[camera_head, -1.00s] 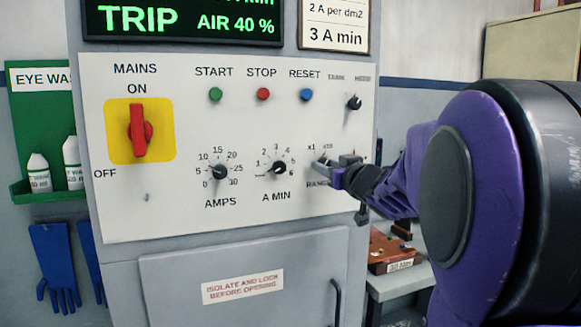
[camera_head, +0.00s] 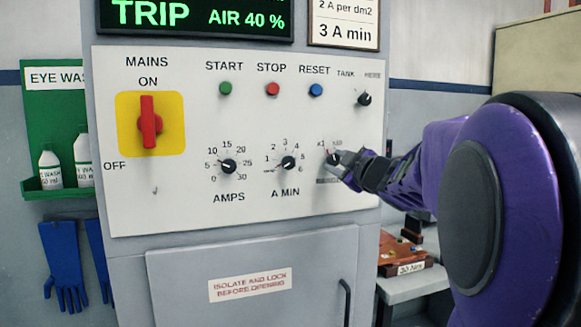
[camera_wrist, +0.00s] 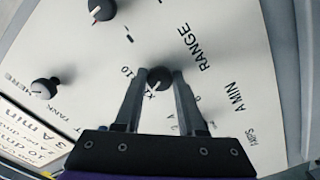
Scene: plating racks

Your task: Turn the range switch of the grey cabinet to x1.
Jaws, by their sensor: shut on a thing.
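The grey cabinet (camera_head: 240,245) stands ahead with a white control panel (camera_head: 190,205). The range switch (camera_head: 333,158) is a small black knob at the panel's lower right, with x1 and x10 above it. My gripper (camera_head: 341,162) reaches it from the right. In the wrist view, my gripper (camera_wrist: 159,75) is shut on the range switch (camera_wrist: 159,79), one finger on each side. The knob's light pointer mark seems to face the x1 label (camera_wrist: 150,97), but it is small. My gripper partly covers the RANGE lettering in the head view.
The A MIN knob (camera_head: 288,163) and AMPS knob (camera_head: 229,166) sit to the left. The tank selector (camera_head: 364,98) is above. A red mains switch (camera_head: 150,122) is at far left.

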